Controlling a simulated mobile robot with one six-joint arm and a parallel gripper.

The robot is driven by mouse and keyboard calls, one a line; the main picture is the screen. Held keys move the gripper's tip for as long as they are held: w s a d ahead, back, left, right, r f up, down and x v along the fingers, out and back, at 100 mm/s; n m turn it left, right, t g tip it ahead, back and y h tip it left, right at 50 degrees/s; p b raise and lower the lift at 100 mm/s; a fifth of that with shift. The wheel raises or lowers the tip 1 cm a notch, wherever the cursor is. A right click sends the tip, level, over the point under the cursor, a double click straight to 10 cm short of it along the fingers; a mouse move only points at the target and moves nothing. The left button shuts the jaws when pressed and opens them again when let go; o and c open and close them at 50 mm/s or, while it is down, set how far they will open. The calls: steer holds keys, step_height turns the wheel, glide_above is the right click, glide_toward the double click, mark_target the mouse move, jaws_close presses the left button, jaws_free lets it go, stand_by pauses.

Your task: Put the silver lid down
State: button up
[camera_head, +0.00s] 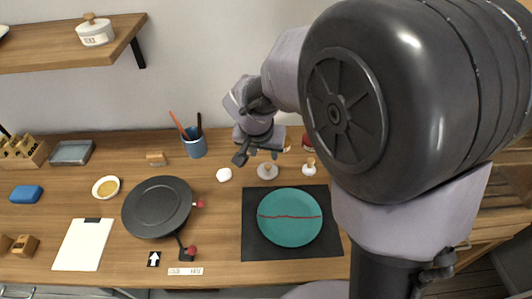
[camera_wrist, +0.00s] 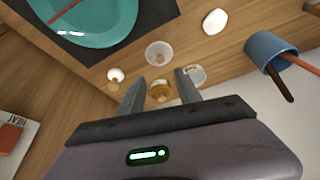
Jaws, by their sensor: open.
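My gripper (camera_head: 258,156) is open over the back of the worktable; its two fingers also show apart in the wrist view (camera_wrist: 162,88). A pale silver-grey round piece with a small brown knob (camera_head: 267,171) sits on the table just in front of the fingers, and looks like the silver lid. It also shows in the wrist view (camera_wrist: 158,53), beyond the fingertips and apart from them. A tan, gold-coloured piece (camera_wrist: 160,92) appears between the fingers in the wrist view; I cannot tell whether they touch it. A smaller white knobbed piece (camera_head: 309,169) stands to the right.
A teal plate with a red seam (camera_head: 290,230) lies on a black mat (camera_head: 255,248) in front. A blue cup with sticks (camera_head: 195,146) stands left, with a white lump (camera_head: 223,174) nearby. A black pan (camera_head: 157,205) lies further left. My arm hides the right side.

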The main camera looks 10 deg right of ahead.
steer(key=s+r+y, duration=0.1)
steer(key=s+r, duration=0.3)
steer(key=s, duration=0.3)
steer(key=s+a+r+t+y, duration=0.1)
steer(key=s+r, duration=0.3)
steer(key=s, duration=0.4)
steer(key=s+r+y, duration=0.2)
steer(key=s+r, duration=0.1)
steer(key=s, duration=0.4)
steer(key=shift+s+a+r+n+t, duration=0.3)
steer(key=shift+s+a+r+n, duration=0.05)
steer(key=shift+r+n, duration=0.05)
